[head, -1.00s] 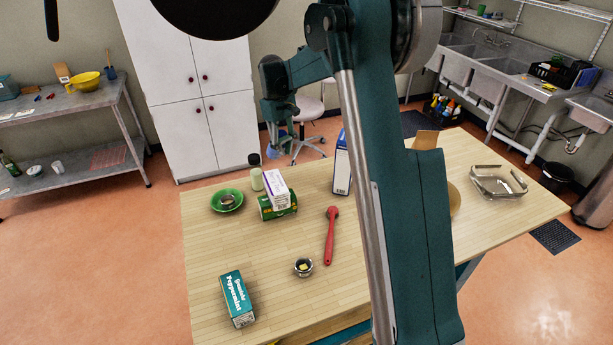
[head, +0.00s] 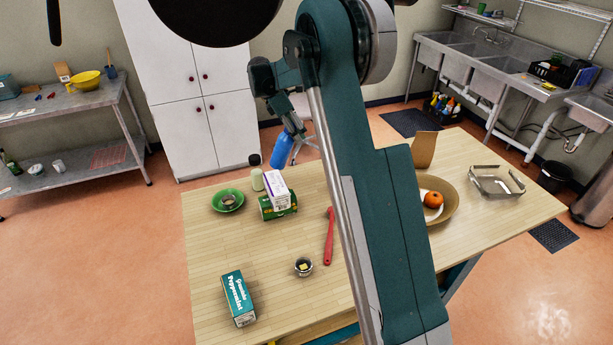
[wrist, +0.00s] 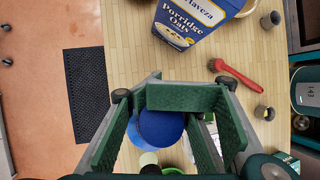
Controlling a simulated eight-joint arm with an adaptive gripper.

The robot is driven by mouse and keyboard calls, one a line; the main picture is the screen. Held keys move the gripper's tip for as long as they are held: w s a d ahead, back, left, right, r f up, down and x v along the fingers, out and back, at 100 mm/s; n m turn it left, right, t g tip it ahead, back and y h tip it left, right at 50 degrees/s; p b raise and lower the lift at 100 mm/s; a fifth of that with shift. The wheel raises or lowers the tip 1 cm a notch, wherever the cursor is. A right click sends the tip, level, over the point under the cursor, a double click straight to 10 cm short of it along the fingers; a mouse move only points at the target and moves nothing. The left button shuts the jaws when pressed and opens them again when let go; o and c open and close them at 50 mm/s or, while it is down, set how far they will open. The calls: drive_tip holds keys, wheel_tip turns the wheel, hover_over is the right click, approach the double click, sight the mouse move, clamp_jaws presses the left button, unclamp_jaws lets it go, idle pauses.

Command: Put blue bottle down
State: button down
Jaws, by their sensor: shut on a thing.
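The blue bottle (head: 283,152) hangs tilted from my gripper (head: 289,128) in the head view, near the table's back edge. In the wrist view the round blue end of the bottle (wrist: 161,127) shows between the green pads of my gripper (wrist: 172,108), which is shut on it. The rest of the bottle is partly hidden by the fingers. The wooden table (head: 215,265) lies below and in front. I cannot tell how high the bottle is above the tabletop.
A Porridge Oats box (wrist: 187,22) stands on the table. A white-and-purple box (head: 276,188) on a green box (head: 268,211), a pale bottle with a dark cap (head: 256,181) and a green bowl (head: 220,207) stand nearby. A red utensil (head: 329,240) lies mid-table. The front left tabletop has bare room.

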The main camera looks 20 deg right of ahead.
drive_tip(key=w+d+r+n+t+h+p, duration=0.2)
drive_tip(key=w+d+n+t, duration=0.3)
drive_tip(key=n, duration=0.6)
drive_tip(key=shift+d+r+t+h, duration=0.5)
drive_tip(key=shift+d+r+t, duration=0.2)
drive_tip(key=shift+d, duration=0.2)
drive_tip(key=shift+w+t+b, duration=0.1)
drive_tip(key=shift+t+b, duration=0.2)
drive_tip(key=shift+t, duration=0.1)
drive_tip(key=shift+w+r+n+t, duration=0.2)
drive_tip(key=shift+n+t, duration=0.1)
drive_tip(key=shift+f, duration=0.1)
wheel_tip(320, 180, down, 6)
drive_tip(key=shift+f, duration=0.15)
